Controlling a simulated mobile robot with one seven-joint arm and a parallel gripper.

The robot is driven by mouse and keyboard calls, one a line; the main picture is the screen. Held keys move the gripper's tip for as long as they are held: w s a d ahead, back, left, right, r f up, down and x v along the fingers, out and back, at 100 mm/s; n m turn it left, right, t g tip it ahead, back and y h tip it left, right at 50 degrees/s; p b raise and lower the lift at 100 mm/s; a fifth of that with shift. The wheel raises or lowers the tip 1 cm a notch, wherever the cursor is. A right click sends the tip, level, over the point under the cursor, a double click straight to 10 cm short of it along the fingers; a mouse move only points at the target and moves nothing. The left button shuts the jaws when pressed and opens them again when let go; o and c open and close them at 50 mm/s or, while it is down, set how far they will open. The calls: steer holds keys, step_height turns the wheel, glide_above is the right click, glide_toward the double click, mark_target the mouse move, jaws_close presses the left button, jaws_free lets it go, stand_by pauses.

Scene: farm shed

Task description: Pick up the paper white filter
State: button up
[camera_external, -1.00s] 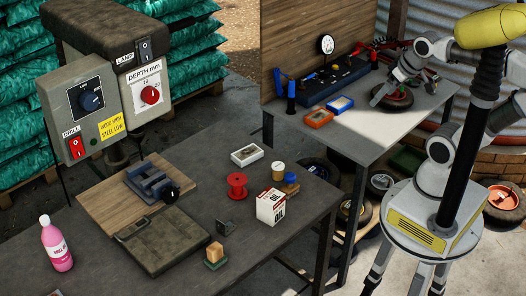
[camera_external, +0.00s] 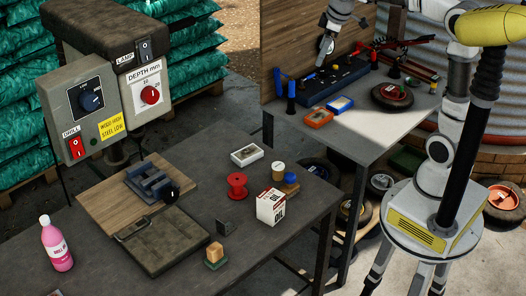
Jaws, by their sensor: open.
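A white carton with a red top and dark lettering (camera_external: 271,207) stands at the right end of the front bench; it is the most filter-like white thing, but I cannot be sure it is the paper filter. My gripper (camera_external: 321,60) is over the back left part of the rear table, in front of the wooden board and far from the carton. It is small in view and open, with nothing visible in it.
The rear table (camera_external: 372,128) holds a dark blue tool block (camera_external: 335,82), orange and blue boxes, and a round black part with a red centre (camera_external: 392,95).

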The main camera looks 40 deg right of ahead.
steer(key=w+a+f+n+g+y, duration=0.1)
steer(key=w+f+n, duration=0.3)
steer(key=w, duration=0.6)
steer(key=w+f+n+g+y, duration=0.1)
steer(key=w+f+n, duration=0.1)
steer(key=w+f, duration=0.6)
steer(key=w+d+f+n, duration=0.1)
steer(key=w+f+n, duration=0.1)
steer(key=w+f, duration=0.55)
steer(key=n+g+y+b, duration=0.1)
steer(key=n+y+b, duration=0.1)
steer(key=b, duration=1.2)
glide_above(253, 149)
steer(key=d, duration=0.3)
steer(key=f, duration=2.4)
steer(key=shift+s+f, duration=0.2)
steer(key=shift+s, duration=0.1)
steer(key=b+x, duration=0.1)
steer(key=x, duration=0.5)
steer(key=shift+a+f, duration=0.2)
steer(key=c, duration=1.2)
